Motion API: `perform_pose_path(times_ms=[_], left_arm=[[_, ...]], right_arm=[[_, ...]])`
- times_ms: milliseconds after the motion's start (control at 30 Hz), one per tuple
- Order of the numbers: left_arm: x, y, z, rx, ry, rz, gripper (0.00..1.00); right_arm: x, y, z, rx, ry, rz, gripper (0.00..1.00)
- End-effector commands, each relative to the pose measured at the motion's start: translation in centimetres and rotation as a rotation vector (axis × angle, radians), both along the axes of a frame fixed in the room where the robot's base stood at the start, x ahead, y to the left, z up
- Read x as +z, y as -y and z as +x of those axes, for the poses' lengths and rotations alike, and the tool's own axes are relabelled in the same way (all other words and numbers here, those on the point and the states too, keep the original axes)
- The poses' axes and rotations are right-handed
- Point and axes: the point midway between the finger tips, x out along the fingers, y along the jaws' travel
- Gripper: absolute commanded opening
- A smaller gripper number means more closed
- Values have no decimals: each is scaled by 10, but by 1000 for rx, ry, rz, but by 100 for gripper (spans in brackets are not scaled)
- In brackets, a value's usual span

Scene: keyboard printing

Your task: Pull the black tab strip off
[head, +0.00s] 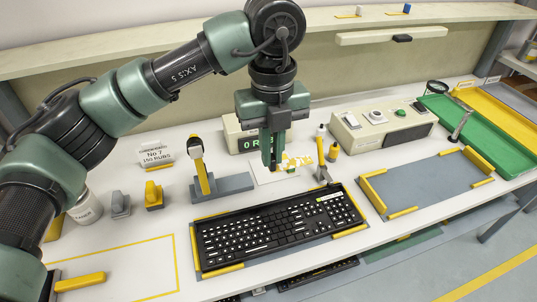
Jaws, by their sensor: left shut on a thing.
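My left gripper (270,160) points straight down over the back middle of the worktable. It is shut on a thin dark piece that looks like the black tab strip; the fingers hide most of it, so its shape and whether it touches the sheet cannot be told. A white sheet with yellow and white patches (294,162) lies right beside and behind the fingertips. The black keyboard (275,228) with white key legends sits in front of the gripper, between yellow edge pieces. My right gripper is not in view.
A display box (232,137) stands behind the gripper. A grey stand with a yellow-black upright tool (205,180) is at its left. Yellow bottles (320,145) and a control box (385,122) stand at its right. An empty grey mat (425,182) lies right of the keyboard.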

Motion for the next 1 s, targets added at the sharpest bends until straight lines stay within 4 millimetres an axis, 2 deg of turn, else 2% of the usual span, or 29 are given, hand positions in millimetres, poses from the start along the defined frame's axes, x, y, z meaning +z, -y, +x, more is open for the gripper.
perform_pose_path(times_ms=[33, 433, 1000], left_arm=[[11, 1, 1, 1, 2, 1, 0], [54, 11, 4, 1, 1, 1, 0], [56, 12, 4, 0, 0, 1, 0]], right_arm=[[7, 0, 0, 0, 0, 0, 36], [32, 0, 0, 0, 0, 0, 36], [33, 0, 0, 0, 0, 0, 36]])
